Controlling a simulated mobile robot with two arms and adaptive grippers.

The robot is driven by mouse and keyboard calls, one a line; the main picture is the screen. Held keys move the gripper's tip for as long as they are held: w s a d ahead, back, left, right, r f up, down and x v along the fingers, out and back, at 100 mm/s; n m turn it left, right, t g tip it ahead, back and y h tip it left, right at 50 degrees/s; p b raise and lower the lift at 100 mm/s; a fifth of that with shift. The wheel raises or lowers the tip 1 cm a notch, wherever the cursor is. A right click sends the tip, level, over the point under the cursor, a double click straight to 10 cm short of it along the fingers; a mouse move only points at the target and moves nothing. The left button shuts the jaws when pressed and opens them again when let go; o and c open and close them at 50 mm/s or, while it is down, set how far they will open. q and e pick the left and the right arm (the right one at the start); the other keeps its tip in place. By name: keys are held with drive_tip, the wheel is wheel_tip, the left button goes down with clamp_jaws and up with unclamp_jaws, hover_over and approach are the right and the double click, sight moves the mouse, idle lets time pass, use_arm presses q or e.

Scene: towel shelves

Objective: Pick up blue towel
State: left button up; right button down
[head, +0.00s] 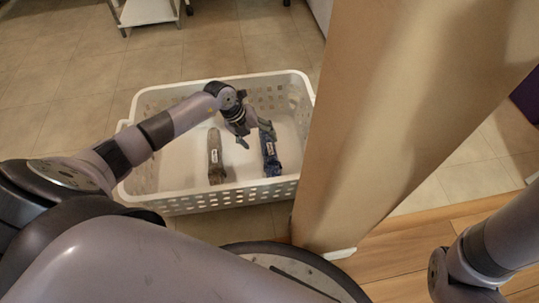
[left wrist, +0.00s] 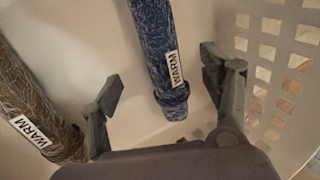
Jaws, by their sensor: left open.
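The blue towel (head: 270,152) is a rolled bundle with a white label, lying in the white basket (head: 239,196) on its right side. My left gripper (head: 257,134) is open inside the basket, just above and to the left of the towel's far end. In the left wrist view the blue towel (left wrist: 157,50) reaches between the two open fingers (left wrist: 160,85), its label reading WARM, with no finger seen closed on it. A brown towel (head: 215,157) lies to its left; it also shows at the left of the wrist view (left wrist: 35,95). My right gripper is out of view.
The basket has perforated walls, and its right wall (left wrist: 275,70) is near one finger. A tan upright panel (head: 385,110) stands right of the basket. A white shelf stand (head: 146,12) is at the back left. The tiled floor to the left is clear.

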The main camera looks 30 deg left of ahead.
sight(266, 147)
use_arm(q)
drive_tip(key=shift+w+d+f, duration=0.1)
drive_tip(key=shift+f, duration=0.2)
drive_tip(key=b+x, duration=0.5)
drive_tip(key=shift+d, duration=0.2)
drive_tip(key=shift+r, duration=0.2)
drive_tip(key=shift+c, duration=0.2)
clamp_jaws()
